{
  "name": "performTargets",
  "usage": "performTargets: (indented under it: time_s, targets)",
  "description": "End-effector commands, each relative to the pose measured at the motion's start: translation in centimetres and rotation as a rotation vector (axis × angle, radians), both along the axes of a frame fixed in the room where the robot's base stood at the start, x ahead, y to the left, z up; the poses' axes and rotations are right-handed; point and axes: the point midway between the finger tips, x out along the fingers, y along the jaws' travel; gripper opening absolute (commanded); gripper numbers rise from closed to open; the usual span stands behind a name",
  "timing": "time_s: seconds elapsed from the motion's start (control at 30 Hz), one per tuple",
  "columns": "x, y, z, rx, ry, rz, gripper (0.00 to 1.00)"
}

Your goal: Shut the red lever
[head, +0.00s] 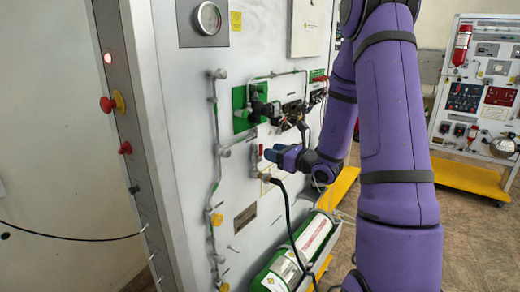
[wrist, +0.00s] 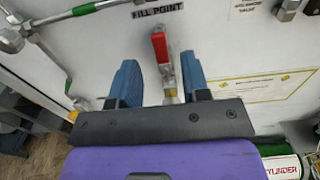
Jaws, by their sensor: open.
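The red lever (wrist: 160,46) is a small red handle on a metal valve (wrist: 169,80), just under a "FILL POINT" label (wrist: 158,11) on the light panel. In the wrist view it points up the picture, roughly in line with the valve. My gripper (wrist: 160,78) is open, one blue finger on each side of the valve and the lower end of the lever, with gaps on both sides. In the head view, my gripper (head: 274,155) is close to the panel front. The lever (head: 260,150) is small there and partly unclear.
A green and silver cylinder (head: 297,255) lies low in front of the panel. A dark hose (head: 288,215) hangs below my gripper. Metal pipes (head: 217,130) and black valve fittings (head: 265,110) are on the panel to the left and above. Another trainer (head: 480,100) stands at right.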

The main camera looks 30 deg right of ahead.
Motion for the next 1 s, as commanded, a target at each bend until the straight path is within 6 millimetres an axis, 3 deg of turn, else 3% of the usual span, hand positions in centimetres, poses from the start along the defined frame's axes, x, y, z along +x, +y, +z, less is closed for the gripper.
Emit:
performTargets:
  time_s: [0.3, 0.73, 0.77, 0.93, 1.0]
  targets:
    - [4.3, 1.6, 0.0, 0.0, 0.0, 0.002, 0.43]
    - [5.2, 1.9, 0.0, 0.0, 0.001, 0.001, 0.43]
    - [5.2, 1.9, 0.0, 0.0, 0.001, 0.001, 0.4]
    - [5.2, 1.9, 0.0, 0.0, 0.001, 0.001, 0.01]
    - [5.2, 1.9, 0.0, 0.0, 0.001, 0.001, 0.0]
